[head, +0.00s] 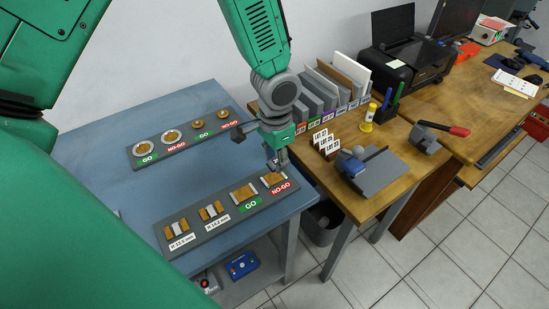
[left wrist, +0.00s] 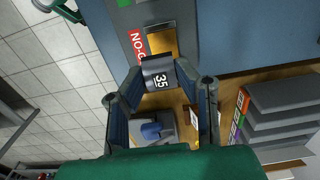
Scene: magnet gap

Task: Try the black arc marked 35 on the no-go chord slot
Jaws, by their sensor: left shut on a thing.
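My left gripper (head: 277,162) is above the right end of the front grey gauge plate (head: 227,204), at the slot with the red NO-GO label (head: 281,188). In the left wrist view its fingers are shut on the black arc marked 35 (left wrist: 158,73). The no-go chord slot (head: 273,179) has a brass-coloured floor; in the left wrist view the slot (left wrist: 162,40) lies just beyond the arc. I cannot tell whether the arc touches the slot. In the head view the gripper mostly hides the arc. My right gripper is not in view.
A GO slot (head: 243,193) sits beside it. A second plate (head: 160,150) with round gauges lies further back on the blue table (head: 100,160). On the wooden bench are a rack of upright grey plates (head: 318,95), label cards (head: 326,142) and a grey fixture with a blue knob (head: 352,163).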

